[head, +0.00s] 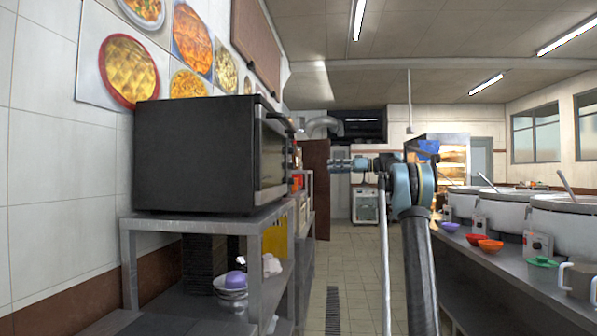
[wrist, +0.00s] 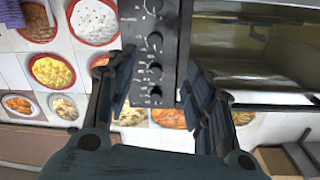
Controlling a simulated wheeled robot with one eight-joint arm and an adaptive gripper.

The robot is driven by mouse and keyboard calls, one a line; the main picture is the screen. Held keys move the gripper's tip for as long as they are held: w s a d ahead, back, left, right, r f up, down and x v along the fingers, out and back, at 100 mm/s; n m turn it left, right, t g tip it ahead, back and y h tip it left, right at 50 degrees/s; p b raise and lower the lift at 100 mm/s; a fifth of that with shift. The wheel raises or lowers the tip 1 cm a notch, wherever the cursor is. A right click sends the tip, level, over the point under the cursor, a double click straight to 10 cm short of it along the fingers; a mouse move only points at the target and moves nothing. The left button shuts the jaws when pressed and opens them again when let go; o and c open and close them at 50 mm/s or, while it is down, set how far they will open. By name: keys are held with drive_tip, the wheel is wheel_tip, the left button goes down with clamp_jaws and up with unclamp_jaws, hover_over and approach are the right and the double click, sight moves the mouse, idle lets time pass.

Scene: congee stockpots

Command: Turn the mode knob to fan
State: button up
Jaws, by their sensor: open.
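The black oven (head: 195,155) stands on a metal shelf, its glass front facing right in the head view. Its control panel (wrist: 170,50) shows in the wrist view with several dark round knobs in a column. The printed labels are too small to read, so I cannot tell which is the mode knob or where it points. My gripper (wrist: 160,72) is open, with its fingers on either side of the panel's near end. The lowest knobs in the picture, one of them at the middle (wrist: 154,73), lie between the fingers. No contact is visible.
The metal shelf (head: 205,222) holds the oven, with bowls (head: 232,283) on its lower level. Food posters (head: 130,70) cover the wall behind. Stockpots (head: 505,210) line a counter at right. The tiled aisle (head: 355,255) between is clear.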

drive_tip(key=w, duration=0.1)
approach(292, 166)
drive_tip(key=w+a, duration=0.2)
drive_tip(key=a, duration=0.5)
drive_tip(key=shift+w, duration=0.25)
drive_tip(key=shift+f, duration=0.1)
drive_tip(key=shift+c, duration=0.3)
drive_tip(key=c, duration=1)
